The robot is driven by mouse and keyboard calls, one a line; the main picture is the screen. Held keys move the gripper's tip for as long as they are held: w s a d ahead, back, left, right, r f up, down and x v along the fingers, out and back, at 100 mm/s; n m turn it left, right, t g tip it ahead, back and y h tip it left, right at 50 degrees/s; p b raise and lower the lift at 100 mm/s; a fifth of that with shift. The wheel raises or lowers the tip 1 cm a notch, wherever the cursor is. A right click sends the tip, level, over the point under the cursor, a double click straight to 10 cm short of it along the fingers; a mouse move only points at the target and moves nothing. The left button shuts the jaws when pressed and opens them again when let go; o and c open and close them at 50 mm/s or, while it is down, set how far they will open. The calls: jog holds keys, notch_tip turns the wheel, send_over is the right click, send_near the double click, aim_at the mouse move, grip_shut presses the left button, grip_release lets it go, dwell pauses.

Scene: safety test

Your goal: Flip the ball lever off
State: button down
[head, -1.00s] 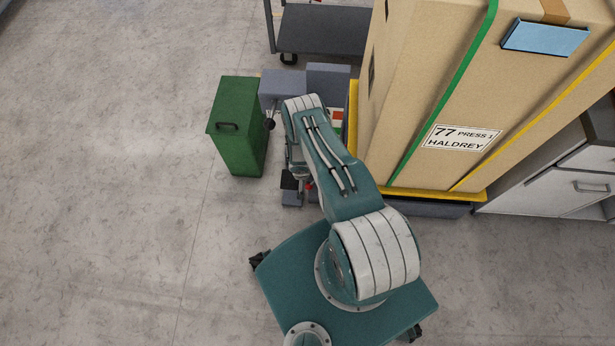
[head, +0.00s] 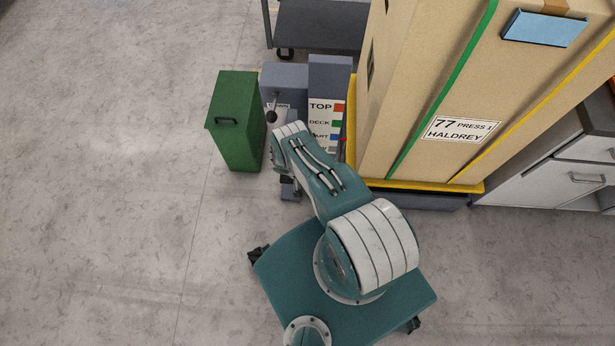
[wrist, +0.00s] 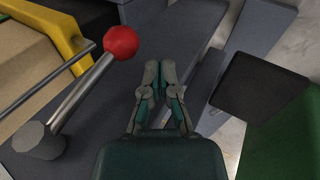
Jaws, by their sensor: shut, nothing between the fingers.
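The ball lever shows in the wrist view as a red ball (wrist: 121,42) on a straight metal rod that rises from a grey round base (wrist: 40,140). My gripper (wrist: 158,72) is shut and empty, with its fingertips together. In the wrist view it is to the right of the red ball, with a visible gap between them. In the head view my arm covers most of the lever area, and I cannot clearly make out the gripper or the red ball there.
A grey panel (head: 330,75) carries a label card (head: 321,120) reading TOP and DECK. Beside it is a grey box with a dark-knobbed handle (head: 271,103). A green bin (head: 238,120) stands left. A tall carton (head: 420,90) on a yellow-edged base stands right. The left floor is clear.

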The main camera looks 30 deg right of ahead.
jog(key=shift+s+d+g+h, duration=0.1)
jog(key=shift+d+g+h, duration=0.2)
jog(key=shift+a, duration=0.2)
dwell(0.3)
